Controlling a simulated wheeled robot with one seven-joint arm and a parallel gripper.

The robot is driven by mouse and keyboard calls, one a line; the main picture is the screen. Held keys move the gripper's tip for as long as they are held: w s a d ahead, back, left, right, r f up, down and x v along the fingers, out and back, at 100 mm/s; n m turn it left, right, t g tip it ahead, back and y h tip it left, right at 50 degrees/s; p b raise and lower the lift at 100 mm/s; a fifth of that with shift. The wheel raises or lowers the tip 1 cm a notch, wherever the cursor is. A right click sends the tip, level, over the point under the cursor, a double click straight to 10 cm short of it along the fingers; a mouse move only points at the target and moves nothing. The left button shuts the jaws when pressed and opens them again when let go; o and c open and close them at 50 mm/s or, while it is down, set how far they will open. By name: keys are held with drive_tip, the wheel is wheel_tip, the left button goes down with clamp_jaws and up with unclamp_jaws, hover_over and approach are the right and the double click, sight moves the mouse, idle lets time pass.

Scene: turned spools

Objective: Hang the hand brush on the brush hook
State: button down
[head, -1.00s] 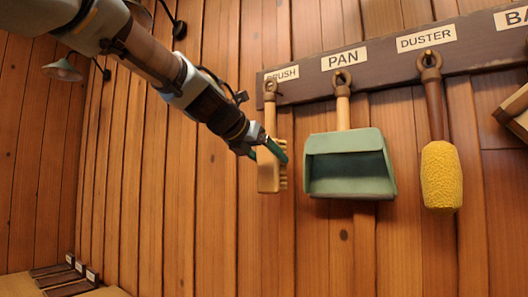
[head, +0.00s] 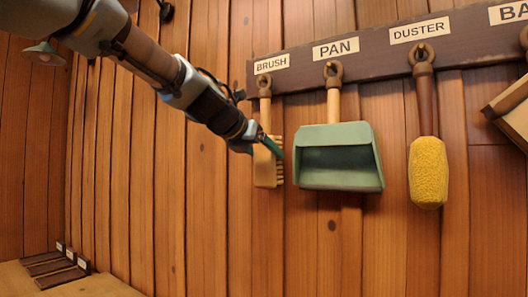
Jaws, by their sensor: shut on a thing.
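The hand brush (head: 266,172) hangs upright with its handle up and its bristles facing right. My gripper (head: 269,145) comes in from the upper left and is shut on the brush near the top of its bristle block. The ring at the top of the brush handle lies in front of the dark rail (head: 300,82), just below the BRUSH label (head: 271,64). The brush hook is not clearly visible behind the ring, so I cannot tell whether the ring is around it.
A green dustpan (head: 338,158) hangs under the PAN label, close to the right of the brush. A yellow duster (head: 428,172) hangs further right, and a wooden item (head: 508,105) shows at the right edge. Dark labelled blocks (head: 62,266) lie on a surface at lower left.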

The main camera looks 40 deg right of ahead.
unclamp_jaws()
drive_tip(key=shift+a, duration=0.15)
